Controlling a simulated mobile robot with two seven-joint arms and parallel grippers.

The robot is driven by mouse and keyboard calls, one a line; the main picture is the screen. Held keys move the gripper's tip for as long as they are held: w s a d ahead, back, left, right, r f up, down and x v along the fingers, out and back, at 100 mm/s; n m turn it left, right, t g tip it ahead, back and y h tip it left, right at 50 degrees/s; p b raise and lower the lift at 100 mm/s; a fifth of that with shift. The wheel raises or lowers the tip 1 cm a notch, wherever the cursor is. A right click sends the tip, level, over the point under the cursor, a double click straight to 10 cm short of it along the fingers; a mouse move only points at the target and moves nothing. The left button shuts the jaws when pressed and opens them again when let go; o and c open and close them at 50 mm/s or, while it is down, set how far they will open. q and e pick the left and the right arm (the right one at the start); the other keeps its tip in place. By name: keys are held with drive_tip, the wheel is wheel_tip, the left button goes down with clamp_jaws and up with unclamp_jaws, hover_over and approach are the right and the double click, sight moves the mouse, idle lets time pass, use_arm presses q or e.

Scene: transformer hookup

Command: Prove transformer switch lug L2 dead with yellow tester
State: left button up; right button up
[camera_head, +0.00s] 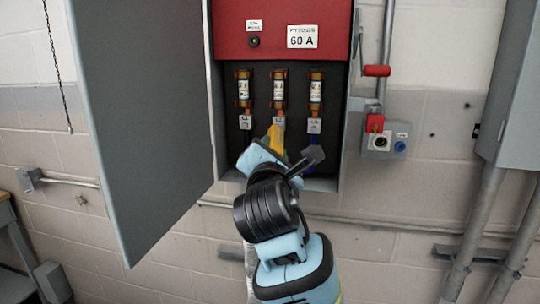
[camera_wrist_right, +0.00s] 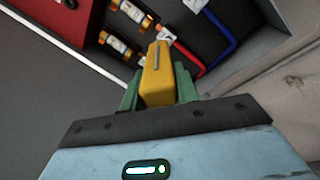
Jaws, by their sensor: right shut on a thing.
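The yellow tester (camera_head: 275,138) is in my right gripper (camera_head: 279,153), pointing up at the middle lug, L2 (camera_head: 279,123), in the open switch box. In the right wrist view the tester (camera_wrist_right: 157,80) stands between the green fingers of my right gripper (camera_wrist_right: 158,92). Its grey tip is close to the lug with the red wire (camera_wrist_right: 166,37); I cannot tell whether they touch. The left lug (camera_head: 245,122) and right lug (camera_head: 314,126) sit on either side, below three brass-ended fuses. My left gripper is not in view.
The grey door (camera_head: 140,120) hangs open at left. A red cover marked 60 A (camera_head: 270,45) spans the box top. A red handle (camera_head: 377,71) and a small grey box (camera_head: 381,145) with a blue knob are at right. Conduits run along the wall.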

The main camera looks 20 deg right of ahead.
drive_tip(key=shift+x, duration=1.15)
drive_tip(key=shift+w+d+f, duration=0.1)
drive_tip(key=shift+w+d, duration=0.3)
drive_tip(key=shift+d, duration=0.15)
idle(1.5)
